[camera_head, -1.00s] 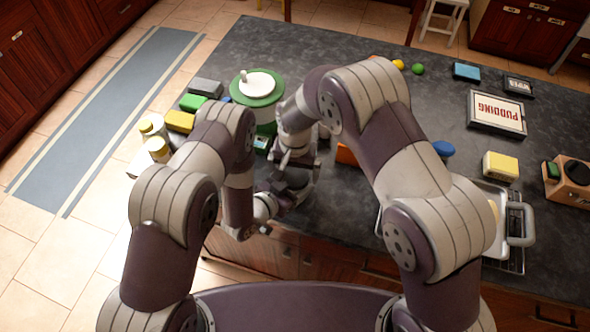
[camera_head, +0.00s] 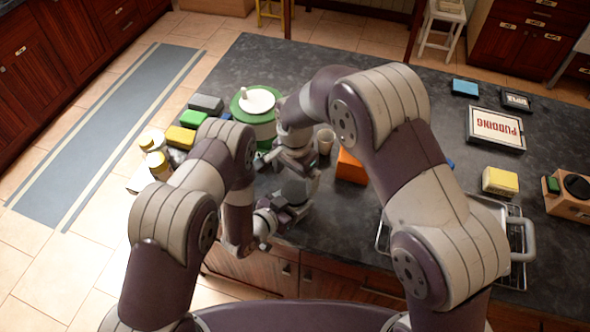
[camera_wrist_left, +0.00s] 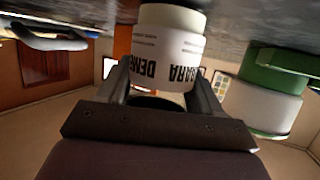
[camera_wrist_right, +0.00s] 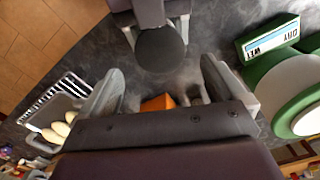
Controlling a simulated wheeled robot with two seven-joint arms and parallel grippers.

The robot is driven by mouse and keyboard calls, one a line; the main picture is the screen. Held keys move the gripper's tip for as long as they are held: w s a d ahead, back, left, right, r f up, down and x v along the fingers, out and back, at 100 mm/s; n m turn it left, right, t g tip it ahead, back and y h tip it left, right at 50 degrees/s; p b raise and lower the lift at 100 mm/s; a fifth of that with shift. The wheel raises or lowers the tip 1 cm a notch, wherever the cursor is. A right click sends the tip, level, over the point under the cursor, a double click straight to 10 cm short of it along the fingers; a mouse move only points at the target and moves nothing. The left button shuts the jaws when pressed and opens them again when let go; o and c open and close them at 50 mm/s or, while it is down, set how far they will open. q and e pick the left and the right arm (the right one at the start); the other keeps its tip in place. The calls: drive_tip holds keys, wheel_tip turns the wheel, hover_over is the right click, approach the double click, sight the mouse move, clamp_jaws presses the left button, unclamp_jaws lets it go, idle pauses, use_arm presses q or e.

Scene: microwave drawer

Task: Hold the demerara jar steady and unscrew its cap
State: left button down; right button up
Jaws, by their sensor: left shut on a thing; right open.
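The demerara jar (camera_wrist_left: 168,58) is a white cylinder with dark lettering, seen upside down in the left wrist view. My left gripper (camera_wrist_left: 160,88) is shut on its sides; in the head view this gripper (camera_head: 276,212) is low by the counter's front edge. The jar's dark round cap (camera_wrist_right: 162,50) faces up in the right wrist view, and it shows in the head view (camera_head: 294,190). I cannot tell how tightly it sits on the jar. My right gripper (camera_wrist_right: 165,85) is open and empty, its fingers apart from the cap; in the head view its fingertips are hard to make out.
A green-and-white canister (camera_head: 256,108) stands behind the grippers, with a green box (camera_wrist_right: 268,40) beside it. An orange box (camera_head: 350,168) and a cup (camera_head: 325,140) are close to the right arm. A wire rack (camera_head: 518,260) is at the right.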

sight(295, 191)
wheel_tip(295, 191, down, 6)
drive_tip(key=shift+r, duration=0.2)
